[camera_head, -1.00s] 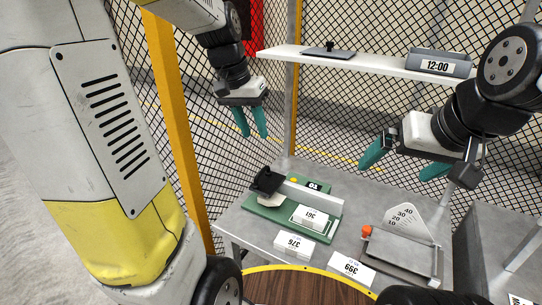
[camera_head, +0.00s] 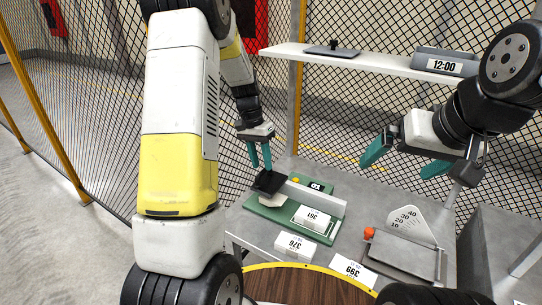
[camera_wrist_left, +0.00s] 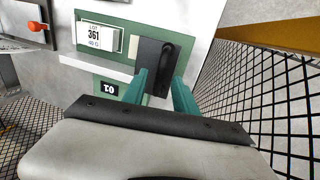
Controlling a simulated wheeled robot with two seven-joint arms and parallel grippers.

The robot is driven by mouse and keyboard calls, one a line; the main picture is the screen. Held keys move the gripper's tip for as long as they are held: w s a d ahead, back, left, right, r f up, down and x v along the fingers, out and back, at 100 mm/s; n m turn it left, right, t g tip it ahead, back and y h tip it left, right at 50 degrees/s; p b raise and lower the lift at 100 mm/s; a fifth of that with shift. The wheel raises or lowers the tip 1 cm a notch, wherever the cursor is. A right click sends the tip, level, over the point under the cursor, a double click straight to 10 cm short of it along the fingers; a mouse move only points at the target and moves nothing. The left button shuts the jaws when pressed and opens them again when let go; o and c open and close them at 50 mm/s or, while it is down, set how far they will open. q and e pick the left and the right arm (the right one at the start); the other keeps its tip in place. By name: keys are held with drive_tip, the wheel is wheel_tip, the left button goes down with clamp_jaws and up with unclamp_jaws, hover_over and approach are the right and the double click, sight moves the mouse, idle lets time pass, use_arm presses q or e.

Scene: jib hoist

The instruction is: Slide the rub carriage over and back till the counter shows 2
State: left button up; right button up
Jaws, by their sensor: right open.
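The rub carriage (camera_head: 269,183) is a black block with a raised handle at the left end of a green base plate (camera_head: 262,211). It also shows in the left wrist view (camera_wrist_left: 165,66). A pale rail (camera_head: 315,196) runs along the plate. The counter (camera_head: 317,186) is a small dark label behind the rail; it shows a 0 and a 1, their order hard to read. My left gripper (camera_head: 260,166) is open just above the carriage, fingers pointing down; in the wrist view its fingertips (camera_wrist_left: 160,84) are apart near the handle. My right gripper (camera_head: 402,165) is open and empty, above the bench.
A card marked 361 (camera_head: 312,217) lies on the plate; a block marked 376 (camera_head: 295,247) and a card marked 399 (camera_head: 352,272) lie in front. A dial device with an orange knob (camera_head: 369,233) stands right. A shelf (camera_head: 365,63) and mesh fence are behind.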

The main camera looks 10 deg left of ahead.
use_arm(q)
drive_tip(key=shift+d+f, duration=0.15)
drive_tip(key=shift+f, duration=0.6)
clamp_jaws()
idle(0.9)
